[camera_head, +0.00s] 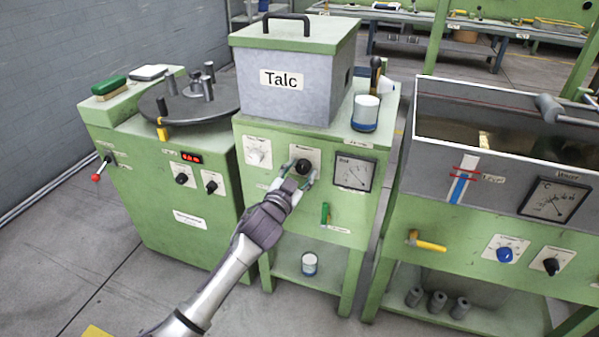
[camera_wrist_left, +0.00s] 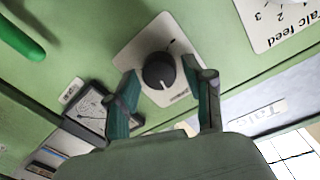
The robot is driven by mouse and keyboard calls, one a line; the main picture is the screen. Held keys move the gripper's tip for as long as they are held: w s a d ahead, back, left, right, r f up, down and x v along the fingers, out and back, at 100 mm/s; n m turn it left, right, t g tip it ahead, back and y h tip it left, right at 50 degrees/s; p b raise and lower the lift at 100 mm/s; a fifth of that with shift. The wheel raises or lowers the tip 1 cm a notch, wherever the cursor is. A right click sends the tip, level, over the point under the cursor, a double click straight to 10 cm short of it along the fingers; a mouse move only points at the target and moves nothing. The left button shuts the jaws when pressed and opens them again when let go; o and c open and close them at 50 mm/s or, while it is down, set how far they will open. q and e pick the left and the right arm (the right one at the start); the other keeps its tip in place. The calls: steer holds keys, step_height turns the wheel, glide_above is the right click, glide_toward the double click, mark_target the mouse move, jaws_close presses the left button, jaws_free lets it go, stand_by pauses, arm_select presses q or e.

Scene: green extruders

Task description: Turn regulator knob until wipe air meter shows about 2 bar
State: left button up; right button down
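A black round regulator knob (camera_head: 303,167) sits on a white plate on the front of the middle green machine. It also shows in the left wrist view (camera_wrist_left: 158,72), with the plate's markings around it. My left gripper (camera_head: 298,179) is in front of the knob. In the left wrist view its fingers stand apart, one on each side of the knob, and I see gaps between them and it. A square dark-framed meter (camera_head: 354,172) is to the right of the knob. Its needle shows, but its scale is too small to read. My right gripper is not in view.
A white talc feed dial (camera_head: 258,151) is left of the knob. A green lever (camera_head: 325,213) hangs below the meter. A grey Talc box (camera_head: 295,90) and a white-and-blue cup (camera_head: 365,112) stand on top. Another machine with a trough (camera_head: 505,150) is at right.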

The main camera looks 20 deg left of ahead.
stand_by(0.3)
arm_select(q)
steer(key=shift+s+f, duration=0.1)
steer(key=shift+s, duration=0.2)
steer(key=s, duration=0.7)
steer(key=s+a, duration=0.1)
steer(key=s, duration=0.3)
steer(key=shift+s, duration=0.2)
